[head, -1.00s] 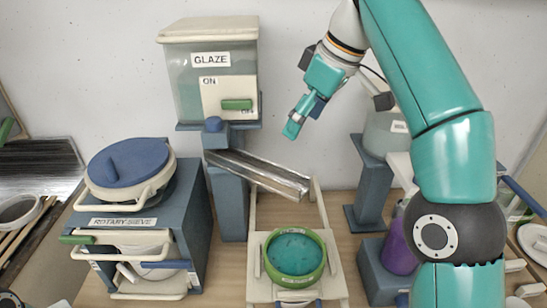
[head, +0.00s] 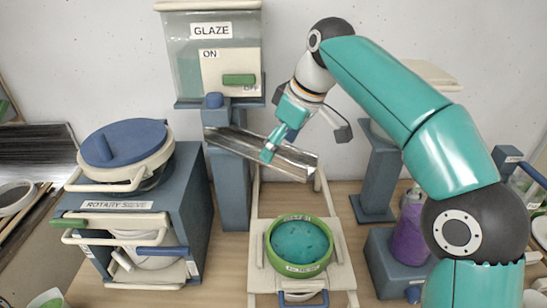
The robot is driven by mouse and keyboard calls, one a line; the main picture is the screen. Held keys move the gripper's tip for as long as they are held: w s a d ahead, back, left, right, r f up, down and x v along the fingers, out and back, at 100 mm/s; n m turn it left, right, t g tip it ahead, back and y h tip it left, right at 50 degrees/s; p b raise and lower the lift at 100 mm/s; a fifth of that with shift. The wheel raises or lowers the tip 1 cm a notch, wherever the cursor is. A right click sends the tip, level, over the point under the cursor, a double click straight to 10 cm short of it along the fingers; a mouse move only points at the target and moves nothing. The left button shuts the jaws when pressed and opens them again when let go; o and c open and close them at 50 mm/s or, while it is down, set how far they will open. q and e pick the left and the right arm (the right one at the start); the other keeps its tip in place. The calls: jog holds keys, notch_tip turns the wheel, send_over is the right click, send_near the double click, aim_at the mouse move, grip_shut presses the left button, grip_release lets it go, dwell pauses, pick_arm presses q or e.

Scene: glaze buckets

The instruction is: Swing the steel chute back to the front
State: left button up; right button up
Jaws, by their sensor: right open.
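The steel chute (head: 238,144) is a shiny trough under the glaze tank (head: 190,62). It slopes down from the blue-grey post (head: 229,190) toward the right, its lower end above and behind the green bucket (head: 271,252). My right gripper (head: 269,150) is open, with its fingertips over the middle of the chute and hiding part of it. I cannot tell whether they touch it. The green bucket holds teal glaze and stands on a pale wooden slide (head: 342,278). My left gripper is not in view.
The rotary sieve (head: 190,215) with a blue lid stands at the left. A purple bottle (head: 409,236) stands on a blue-grey block at the right. Another blue-grey stand (head: 377,180) is behind it. Some bare table lies between the sieve and the slide.

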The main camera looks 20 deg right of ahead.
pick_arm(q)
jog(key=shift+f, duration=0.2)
pick_arm(e)
jog(key=shift+x, duration=1.2)
